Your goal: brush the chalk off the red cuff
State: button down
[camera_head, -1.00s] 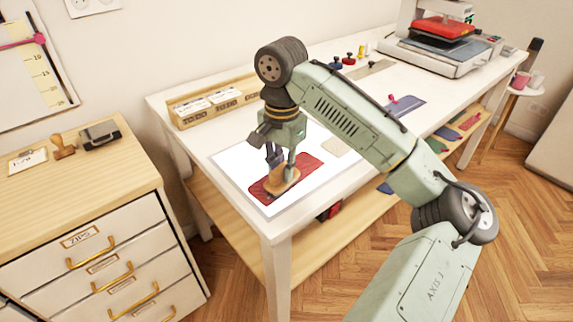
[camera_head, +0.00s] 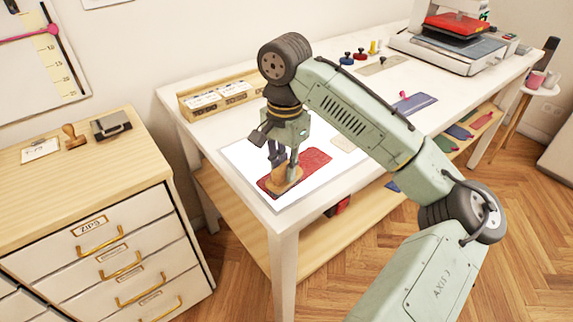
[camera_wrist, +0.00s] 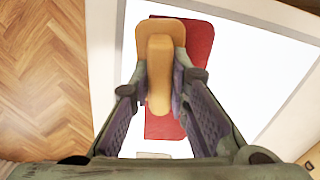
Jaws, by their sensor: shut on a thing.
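The red cuff (camera_head: 312,160) lies flat on a white sheet (camera_head: 241,153) near the table's front left corner. It also shows in the wrist view (camera_wrist: 198,40), partly hidden under the brush. A tan wooden brush (camera_head: 286,181) stands on the cuff's near left part, and in the wrist view the brush (camera_wrist: 152,33) covers the cuff's middle and left side. My gripper (camera_head: 282,163) is shut on the brush's upright handle from above; both fingers (camera_wrist: 160,78) press its sides in the wrist view. Chalk cannot be made out; the cuff under the brush is hidden.
A wooden box with labelled cards (camera_head: 220,98) stands behind the sheet. A pale patch (camera_head: 343,144) and a blue piece with a pink-topped item (camera_head: 413,104) lie to the right. A heat press (camera_head: 450,45) stands at the far right. A drawer cabinet (camera_head: 90,200) is at left.

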jog(key=shift+s+a, duration=0.45)
jog(key=shift+a, duration=0.15)
jog(key=shift+r, duration=3.55)
jog(key=shift+d, duration=0.1)
